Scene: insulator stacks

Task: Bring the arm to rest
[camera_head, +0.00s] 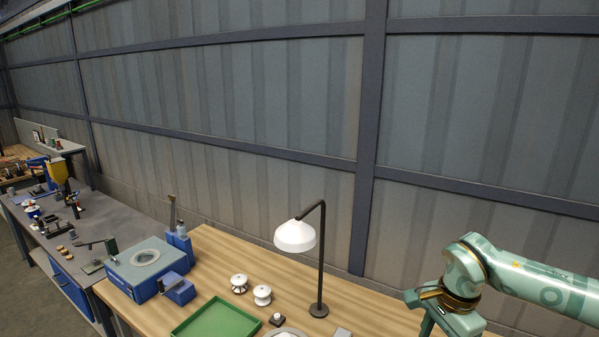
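A green arm of mine reaches in from the right edge above the right end of the wooden table (345,300). Its wrist is at the lower right, and the fingertips are cut off or hidden below the frame. I cannot see whether that gripper holds anything. No arm comes in from the left, so my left gripper is out of view. A small white-topped piece on a dark base (277,319) is nearer the front.
A black desk lamp with a white shade (295,236) stands between the insulators and my arm. A green tray (217,321) lies at the front. A blue box with a round top opening (146,262) is at the left. A cluttered grey bench (75,225) stands farther left. A corrugated wall is behind.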

